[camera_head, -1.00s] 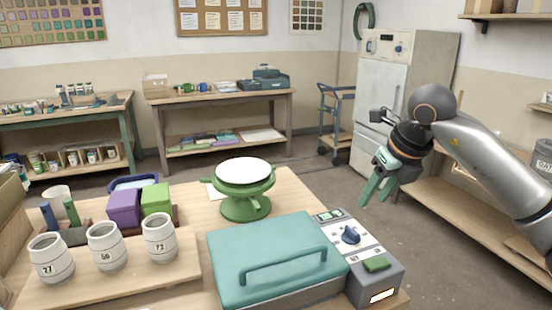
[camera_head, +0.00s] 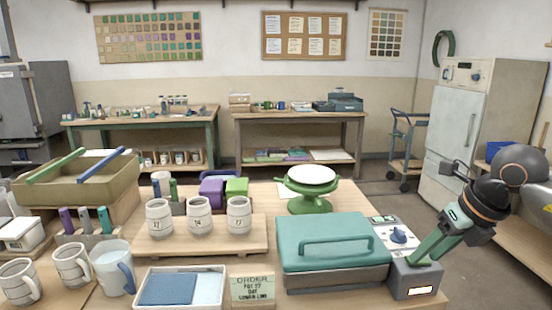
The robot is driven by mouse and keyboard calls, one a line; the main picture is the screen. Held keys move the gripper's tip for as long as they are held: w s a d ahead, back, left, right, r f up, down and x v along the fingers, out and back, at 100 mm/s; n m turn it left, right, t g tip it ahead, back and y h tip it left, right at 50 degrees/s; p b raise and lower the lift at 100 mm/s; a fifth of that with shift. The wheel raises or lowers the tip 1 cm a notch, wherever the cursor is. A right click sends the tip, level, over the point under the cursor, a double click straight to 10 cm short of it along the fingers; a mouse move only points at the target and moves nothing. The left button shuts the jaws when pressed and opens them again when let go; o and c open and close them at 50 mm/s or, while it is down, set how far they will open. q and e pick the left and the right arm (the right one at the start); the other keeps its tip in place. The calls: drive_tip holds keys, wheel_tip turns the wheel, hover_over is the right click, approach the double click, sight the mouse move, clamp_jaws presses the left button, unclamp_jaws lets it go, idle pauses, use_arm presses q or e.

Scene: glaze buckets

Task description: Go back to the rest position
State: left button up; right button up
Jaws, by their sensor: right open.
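My right gripper (camera_head: 424,252) reaches in from the right, its green fingers angled down and left. It is open and appears empty. The fingertips overlap the grey control box (camera_head: 415,284) in the picture and hide part of its top; I cannot tell whether they touch it. My left gripper is not in view.
Three white numbered buckets (camera_head: 199,216) stand on a wooden board left of the case. A green turntable (camera_head: 310,190) stands behind it. Mugs (camera_head: 72,264), a tray (camera_head: 181,288) and an order card (camera_head: 253,288) are at front left. Floor is free right of the table.

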drive_tip(key=s+a+f+m+t+y, duration=0.1)
drive_tip(key=s+a+m+y, duration=0.1)
drive_tip(key=a+y, duration=0.55)
drive_tip(key=s+a+f+m+y, duration=0.1)
drive_tip(key=a+f+m+y, duration=0.2)
drive_tip(key=a, duration=0.7)
drive_tip(key=s+a+m+t+y, duration=0.1)
drive_tip(key=s+a+m+y, duration=0.1)
drive_tip(key=a+y, duration=0.55)
drive_tip(key=d+f+m+t+h, duration=0.45)
drive_tip(key=f+m+h, duration=0.25)
drive_tip(key=f+m, duration=0.3)
drive_tip(key=d+f+m+t+h, duration=0.3)
drive_tip(key=f+m+t+h, duration=0.35)
drive_tip(key=m, duration=0.65)
drive_tip(key=s+d+f+m+g+h, duration=0.2)
drive_tip(key=s+f+m+g+h, duration=0.45)
drive_tip(key=s+f, duration=0.95)
use_arm(q)
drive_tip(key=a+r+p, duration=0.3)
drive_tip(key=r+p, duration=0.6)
drive_tip(key=p, duration=0.4)
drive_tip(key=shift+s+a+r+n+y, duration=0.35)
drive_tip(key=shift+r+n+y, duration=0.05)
use_arm(e)
drive_tip(key=d+r+g+y, duration=0.1)
drive_tip(key=d+r+y, duration=0.1)
drive_tip(key=r, duration=0.6)
drive_tip(key=shift+s+d+r, duration=0.2)
drive_tip(key=shift+d, duration=0.55)
